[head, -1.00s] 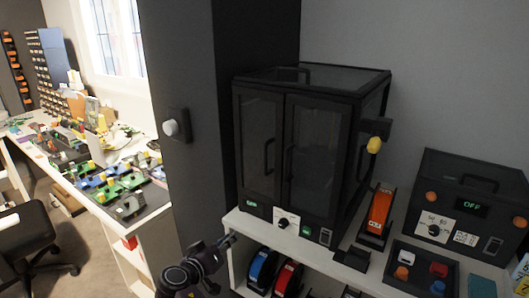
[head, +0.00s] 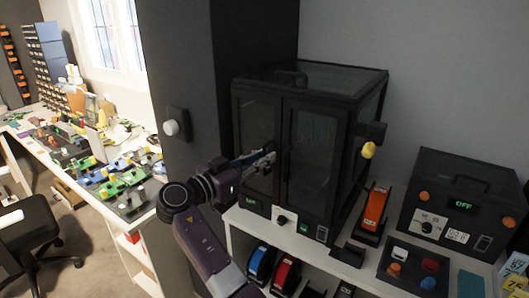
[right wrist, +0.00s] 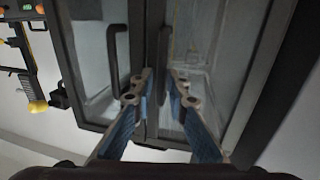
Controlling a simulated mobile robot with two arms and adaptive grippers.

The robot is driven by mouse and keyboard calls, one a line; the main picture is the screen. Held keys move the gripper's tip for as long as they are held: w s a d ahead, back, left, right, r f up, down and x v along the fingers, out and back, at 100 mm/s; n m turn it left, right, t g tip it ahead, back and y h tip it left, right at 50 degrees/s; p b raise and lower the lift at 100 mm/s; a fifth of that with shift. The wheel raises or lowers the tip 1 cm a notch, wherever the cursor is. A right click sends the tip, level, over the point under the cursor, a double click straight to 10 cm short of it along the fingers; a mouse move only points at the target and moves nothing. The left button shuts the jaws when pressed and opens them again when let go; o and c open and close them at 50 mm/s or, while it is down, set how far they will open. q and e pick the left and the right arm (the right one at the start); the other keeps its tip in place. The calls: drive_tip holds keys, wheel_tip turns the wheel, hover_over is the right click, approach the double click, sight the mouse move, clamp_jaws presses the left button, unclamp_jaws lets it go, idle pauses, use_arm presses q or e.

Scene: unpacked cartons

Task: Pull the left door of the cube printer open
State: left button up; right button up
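The cube printer (head: 312,85) is a dark box with two glazed front doors, both closed. Its left door (head: 257,125) has a dark vertical handle near the middle seam. My right gripper (head: 268,154) is in front of that handle. In the right wrist view, which is turned over, the left door (right wrist: 215,75) is on the right, and its handle (right wrist: 163,85) stands between the two fingertips of my gripper (right wrist: 160,76). The fingers are apart, with a narrow gap; I cannot tell whether they touch the handle. The right door's handle (right wrist: 118,55) is beside them. My left gripper is not in view.
The printer stands on a white shelf unit (head: 268,232). A yellow knob (head: 369,150) sticks out at its right side. An orange tool (head: 374,208) and a dark box marked OFF (head: 470,195) stand to the right. A dark pillar (head: 185,70) stands close on the left.

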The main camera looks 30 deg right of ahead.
drive_tip(key=shift+w+d, duration=0.1)
drive_tip(key=shift+d, duration=0.15)
clamp_jaws()
drive_tip(key=shift+f, duration=0.1)
